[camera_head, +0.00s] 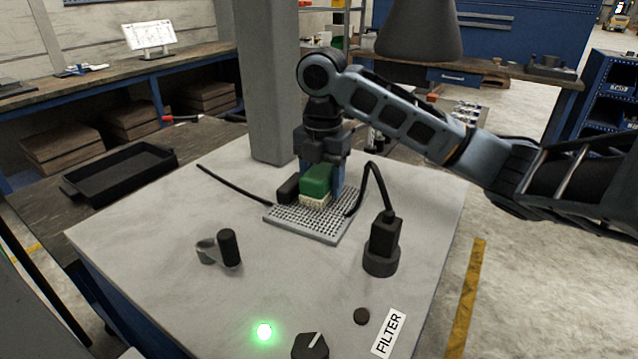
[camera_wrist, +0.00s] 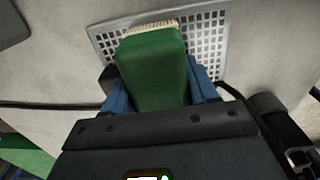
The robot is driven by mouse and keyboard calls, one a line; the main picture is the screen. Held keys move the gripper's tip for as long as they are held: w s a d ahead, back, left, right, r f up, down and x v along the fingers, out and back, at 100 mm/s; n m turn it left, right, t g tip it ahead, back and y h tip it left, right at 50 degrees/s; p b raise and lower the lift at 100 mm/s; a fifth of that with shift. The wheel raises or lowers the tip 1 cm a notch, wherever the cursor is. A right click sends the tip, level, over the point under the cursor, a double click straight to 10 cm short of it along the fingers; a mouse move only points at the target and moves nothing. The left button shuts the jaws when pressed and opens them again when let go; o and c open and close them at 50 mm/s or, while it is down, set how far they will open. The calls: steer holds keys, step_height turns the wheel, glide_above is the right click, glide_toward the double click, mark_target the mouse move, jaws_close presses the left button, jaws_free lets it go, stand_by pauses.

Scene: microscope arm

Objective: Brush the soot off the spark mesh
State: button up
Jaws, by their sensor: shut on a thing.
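The spark mesh (camera_head: 308,224) is a grey perforated plate lying on the light worktop, and it also shows in the wrist view (camera_wrist: 213,30). A brush with a green body (camera_head: 315,180) and pale bristles (camera_head: 315,200) is at the mesh's rear half, bristles facing down. The bristles appear at the mesh surface; exact contact is hard to tell. My gripper (camera_head: 318,178) is shut on the brush, its blue fingers on either side of the green body (camera_wrist: 152,68). No clear soot shows on the visible part of the mesh; the area under the brush is hidden.
A black plug in a round socket (camera_head: 382,255) stands right of the mesh, with a cable looping to it. A small holder with a black cylinder (camera_head: 228,248) is front left. A green light (camera_head: 264,331), knob (camera_head: 310,346) and FILTER label (camera_head: 389,333) are at the front. A grey column (camera_head: 268,80) rises behind.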

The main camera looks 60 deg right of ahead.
mark_target(310, 181)
steer(key=shift+a, duration=0.15)
steer(key=shift+s+a+p, duration=0.15)
steer(key=shift+a+p, duration=0.15)
steer(key=shift+a, duration=0.8)
steer(key=shift+a, duration=0.15)
steer(key=shift+s+a+p, duration=0.15)
steer(key=shift+a+p, duration=0.45)
steer(key=shift+a, duration=0.55)
steer(key=shift+r, duration=0.15)
step_height(310, 181, up, 5)
steer(key=p, duration=0.4)
steer(key=shift+p, duration=0.4)
steer(key=shift+s, duration=0.1)
